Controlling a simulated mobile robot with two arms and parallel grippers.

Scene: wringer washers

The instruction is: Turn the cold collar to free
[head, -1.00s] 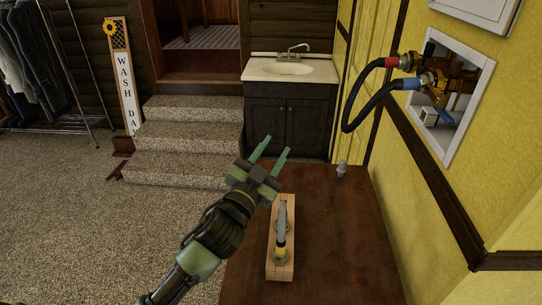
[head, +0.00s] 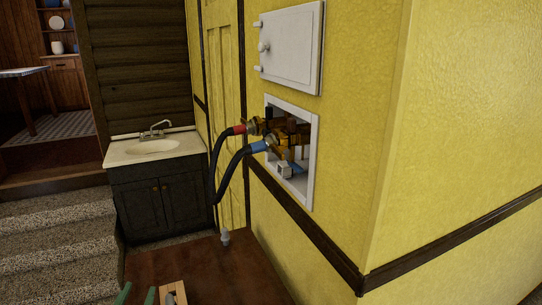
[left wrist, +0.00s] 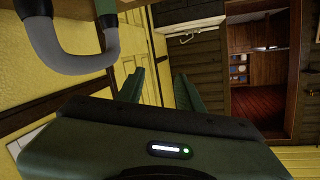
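The cold collar (head: 272,141) is the brass fitting at the end of the blue-banded hose (head: 258,147), in the white-framed wall box (head: 310,165). Its exact setting is too small to tell. The red-banded hose (head: 238,129) joins the fitting just above and left of it. My left gripper (head: 137,296) shows only its green fingertips at the bottom edge, well below and left of the box. In the left wrist view its two fingers (left wrist: 159,92) stand apart with nothing between them. My right gripper is in neither view.
A brown table (head: 215,265) stands below the box, with a wooden block (head: 174,291) at its near edge and a small grey fitting (head: 225,237) at the back. A grey bent tube (left wrist: 65,60) is close in the left wrist view. A sink (head: 155,147) stands behind.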

